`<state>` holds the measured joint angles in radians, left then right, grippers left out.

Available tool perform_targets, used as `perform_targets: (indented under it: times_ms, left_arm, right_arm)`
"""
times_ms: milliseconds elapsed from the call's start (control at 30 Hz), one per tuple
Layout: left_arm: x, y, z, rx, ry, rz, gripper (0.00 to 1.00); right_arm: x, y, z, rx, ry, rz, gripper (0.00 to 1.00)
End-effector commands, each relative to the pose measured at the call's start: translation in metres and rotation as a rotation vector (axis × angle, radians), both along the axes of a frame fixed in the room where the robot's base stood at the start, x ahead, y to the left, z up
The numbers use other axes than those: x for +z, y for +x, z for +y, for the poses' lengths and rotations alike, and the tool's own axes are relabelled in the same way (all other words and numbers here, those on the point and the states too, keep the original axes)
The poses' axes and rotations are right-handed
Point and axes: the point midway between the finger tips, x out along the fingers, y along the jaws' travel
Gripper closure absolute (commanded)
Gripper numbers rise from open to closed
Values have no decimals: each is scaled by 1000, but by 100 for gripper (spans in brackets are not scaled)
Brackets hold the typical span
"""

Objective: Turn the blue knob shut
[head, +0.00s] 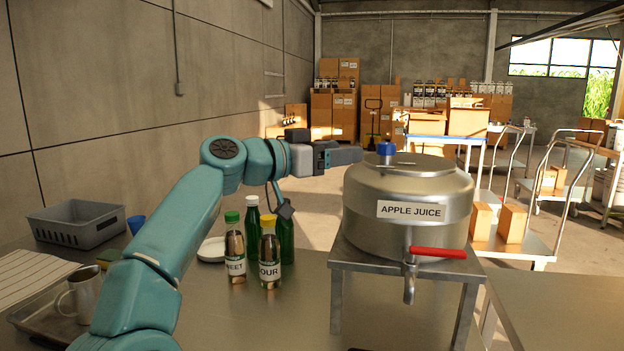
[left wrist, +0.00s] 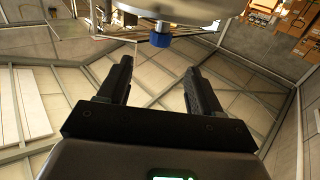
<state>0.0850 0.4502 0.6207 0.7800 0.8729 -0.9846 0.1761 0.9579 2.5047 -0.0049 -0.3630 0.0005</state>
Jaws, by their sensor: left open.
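The blue knob (head: 386,149) sits on top of the lid of a steel apple juice vessel (head: 365,207). The knob (left wrist: 160,40) also shows in the left wrist view, beyond the fingertips and roughly between them, apart from both. My left gripper (head: 352,155) points right at about the knob's height, with its tips just left of it. It is open and empty, with both fingers (left wrist: 159,64) spread in the left wrist view. My right gripper is not in view.
The vessel stands on a metal stand (head: 400,265) and has a spout with a red lever (head: 438,252). Several bottles (head: 269,258) stand below my left arm. A grey crate (head: 76,225) is at the left. Carts with boxes (head: 511,223) are at the right.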

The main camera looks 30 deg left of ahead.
Motion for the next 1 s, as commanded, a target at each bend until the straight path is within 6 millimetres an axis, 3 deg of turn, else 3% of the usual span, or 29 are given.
perform_targets:
  times_ms: [100,300,867,1000]
  left_arm:
    - [-3,-24,14,3,0,-1,35]
    - [0,-45,26,1,0,-1,35]
    - [1,-49,28,-1,-1,0,35]
    - [18,-49,28,-1,0,-1,35]
  right_arm:
    - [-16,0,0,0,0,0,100]
    - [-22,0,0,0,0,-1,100]
    - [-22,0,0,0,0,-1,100]
    - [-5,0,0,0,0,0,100]
